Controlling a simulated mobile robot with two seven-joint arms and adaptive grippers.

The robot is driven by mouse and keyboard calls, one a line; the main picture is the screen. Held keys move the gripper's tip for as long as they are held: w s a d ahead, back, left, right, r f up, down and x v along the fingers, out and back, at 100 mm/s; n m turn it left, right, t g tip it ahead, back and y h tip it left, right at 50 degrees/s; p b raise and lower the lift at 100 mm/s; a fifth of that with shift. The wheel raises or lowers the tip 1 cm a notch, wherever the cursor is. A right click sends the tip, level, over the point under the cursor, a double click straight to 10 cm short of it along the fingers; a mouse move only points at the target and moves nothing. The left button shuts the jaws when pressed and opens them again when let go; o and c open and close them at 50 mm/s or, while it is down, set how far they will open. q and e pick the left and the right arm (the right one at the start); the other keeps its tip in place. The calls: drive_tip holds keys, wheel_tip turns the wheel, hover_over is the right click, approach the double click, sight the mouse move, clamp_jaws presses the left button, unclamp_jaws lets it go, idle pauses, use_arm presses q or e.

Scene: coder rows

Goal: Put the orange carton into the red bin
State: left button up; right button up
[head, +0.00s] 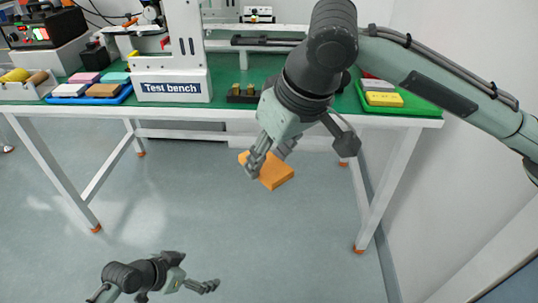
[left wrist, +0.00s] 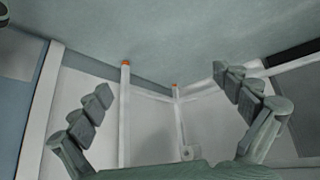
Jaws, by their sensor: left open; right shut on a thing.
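The orange carton (head: 276,175) is held in my right gripper (head: 262,163) in front of the table, lower in the picture than the tabletop's front edge. The gripper's fingers are shut on the carton's upper left part and hide some of it. My left gripper (head: 201,272) is low at the bottom of the head view, open and empty, well apart from the carton. Its two spread fingers also show in the left wrist view (left wrist: 163,88), with nothing between them. I see no red bin in either view.
The white-framed table (head: 60,106) has a green top. On it are a blue tray (head: 66,100) of several cartons, the Test bench machine (head: 172,86) and a green tray (head: 421,104) with a yellow carton (head: 384,99). A wall stands at right. The floor in front is clear.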

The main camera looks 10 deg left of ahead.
use_arm(q)
drive_tip(key=s+a+f+n+g+y, duration=0.1)
drive_tip(key=s+a+f+n+y, duration=0.1)
drive_tip(key=s+f, duration=0.3)
drive_tip(key=s+a+f+n+g+y, duration=0.1)
drive_tip(key=s+f+g+y, duration=0.1)
drive_tip(key=s+f, duration=0.4)
drive_tip(key=shift+s+a+f+n+y, duration=0.25)
drive_tip(key=shift+a+f+n+y, duration=0.15)
drive_tip(key=shift+f+y, duration=0.1)
idle(0.3)
